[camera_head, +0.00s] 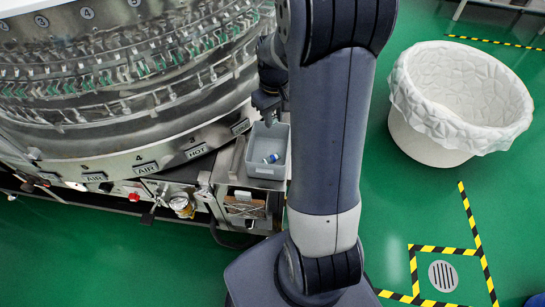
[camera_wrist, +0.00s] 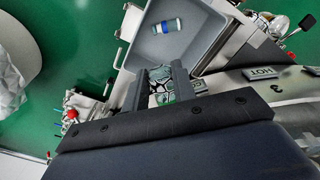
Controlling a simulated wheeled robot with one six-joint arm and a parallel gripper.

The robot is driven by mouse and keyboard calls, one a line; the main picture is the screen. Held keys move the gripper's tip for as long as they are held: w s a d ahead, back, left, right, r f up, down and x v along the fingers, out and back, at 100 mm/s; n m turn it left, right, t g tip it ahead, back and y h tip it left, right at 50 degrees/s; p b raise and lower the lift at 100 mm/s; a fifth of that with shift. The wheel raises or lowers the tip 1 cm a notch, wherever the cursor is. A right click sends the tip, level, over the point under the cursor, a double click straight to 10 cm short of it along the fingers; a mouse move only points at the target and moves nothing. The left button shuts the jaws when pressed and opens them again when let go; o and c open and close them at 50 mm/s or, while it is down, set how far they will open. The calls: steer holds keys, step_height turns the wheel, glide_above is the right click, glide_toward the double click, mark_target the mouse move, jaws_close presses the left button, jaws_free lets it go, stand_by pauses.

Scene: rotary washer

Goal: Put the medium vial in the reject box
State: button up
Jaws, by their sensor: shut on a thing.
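My gripper (camera_wrist: 160,88) is shut on a clear, shiny thing that looks like a glass vial (camera_wrist: 160,98), seen between the two fingers in the wrist view. Its size is hard to judge. In the head view my gripper (camera_head: 268,108) is small and dark, over the back edge of a grey open box (camera_head: 267,171); the held vial cannot be made out there. The box also shows in the wrist view (camera_wrist: 150,48), just beyond the fingertips. A small vial with a blue band (camera_head: 271,158) lies on its side inside the box, seen also in the wrist view (camera_wrist: 168,26).
The round metal washer (camera_head: 130,90) fills the left side, with numbered, labelled panels. Valves and a gauge (camera_head: 180,203) sit below its rim. A white lined bin (camera_head: 435,150) stands at the right on open green floor.

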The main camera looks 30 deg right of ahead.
steer(key=f+b, duration=0.3)
steer(key=f, duration=0.1)
steer(key=shift+w+d, duration=0.2)
steer(key=shift+d, duration=0.15)
steer(key=b, duration=0.2)
glide_above(275, 153)
step_height(275, 153, down, 10)
steer(key=shift+r, duration=0.1)
steer(key=shift+f, duration=0.5)
steer(key=shift+f, duration=0.1)
steer(key=o, duration=1)
steer(key=shift+c, duration=0.2)
